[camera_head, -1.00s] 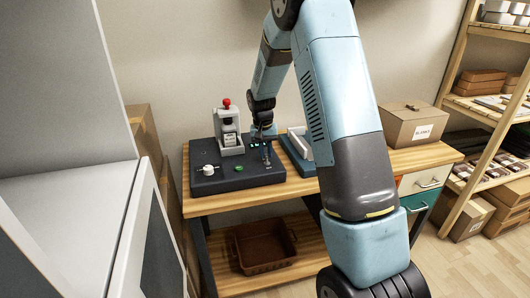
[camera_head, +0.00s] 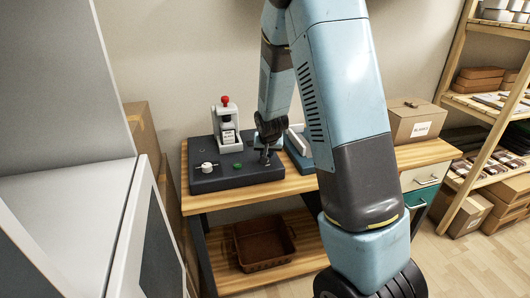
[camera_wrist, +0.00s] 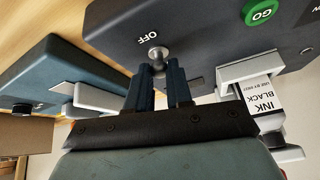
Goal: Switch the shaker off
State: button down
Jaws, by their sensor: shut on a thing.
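The shaker is a dark box (camera_head: 235,178) on the bench with a white stand (camera_head: 218,118) holding an ink bottle (camera_head: 228,133). In the wrist view the bottle (camera_wrist: 258,92) reads INK BLACK. A small metal toggle switch (camera_wrist: 157,52) sits on the dark box, with the word OFF beside it. My gripper (camera_head: 266,158) is at the right part of the box. In the wrist view my gripper (camera_wrist: 163,70) has its two dark fingers close together at the toggle, shut on its lever. The fingers hide part of the lever, so its exact tilt is hard to tell.
A green GO button (camera_wrist: 263,12) and a white knob (camera_head: 207,167) are on the same box. A blue-grey device (camera_head: 298,155) stands close on the right. A cardboard box (camera_head: 416,120) is further right on the bench. A brown bin (camera_head: 263,245) is on the lower shelf.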

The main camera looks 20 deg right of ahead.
jog(key=shift+s+a+f+t, duration=0.15)
jog(key=shift+s+t, duration=0.1)
jog(key=shift+t, duration=0.25)
jog(key=c, duration=1)
grip_release()
jog(key=shift+v, duration=5.75)
jog(key=shift+v, duration=1.05)
jog(key=shift+s, duration=0.15)
